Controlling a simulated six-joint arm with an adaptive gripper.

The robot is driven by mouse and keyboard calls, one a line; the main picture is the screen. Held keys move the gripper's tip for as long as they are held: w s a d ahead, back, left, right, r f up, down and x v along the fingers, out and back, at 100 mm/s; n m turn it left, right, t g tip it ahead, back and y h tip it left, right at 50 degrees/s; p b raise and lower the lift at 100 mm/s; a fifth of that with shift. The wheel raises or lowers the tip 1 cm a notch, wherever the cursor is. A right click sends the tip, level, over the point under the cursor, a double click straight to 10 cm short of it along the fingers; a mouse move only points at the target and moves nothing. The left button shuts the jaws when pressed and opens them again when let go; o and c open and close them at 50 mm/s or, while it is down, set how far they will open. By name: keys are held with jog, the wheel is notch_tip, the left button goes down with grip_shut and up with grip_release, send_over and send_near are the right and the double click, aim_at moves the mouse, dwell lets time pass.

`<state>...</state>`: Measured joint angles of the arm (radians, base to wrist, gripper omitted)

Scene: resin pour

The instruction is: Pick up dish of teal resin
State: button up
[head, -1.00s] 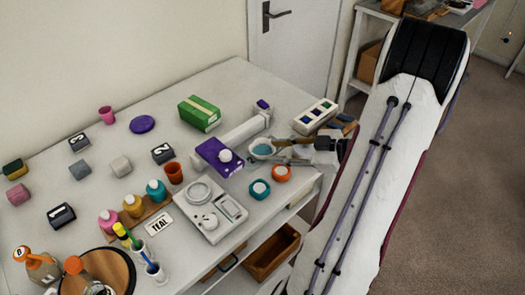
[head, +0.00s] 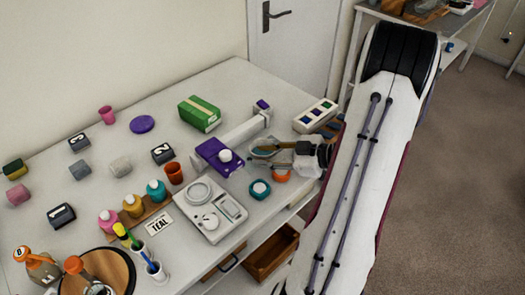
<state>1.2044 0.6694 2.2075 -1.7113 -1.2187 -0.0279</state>
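The pale dish of blue-teal resin (head: 266,149) is at the right part of the table, just right of the purple block with a white knob. My gripper (head: 262,155) reaches in from the right with its fingers at the dish and covers most of it. A gap shows between the fingers, with part of the dish there. I cannot tell whether the fingers press on the dish or only stand around it, nor whether the dish rests on the table.
The purple block (head: 216,153) is close left of the fingers. A teal round pot (head: 259,189) and an orange one (head: 281,175) are just in front. A white scale (head: 211,210), a green box (head: 199,113) and a white swatch box (head: 315,115) stand nearby.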

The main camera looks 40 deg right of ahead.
dwell(0.5)
grip_shut()
jog(key=shift+r, duration=0.1)
notch_tip(320, 180, up, 10)
dwell(1.0)
dwell(0.4)
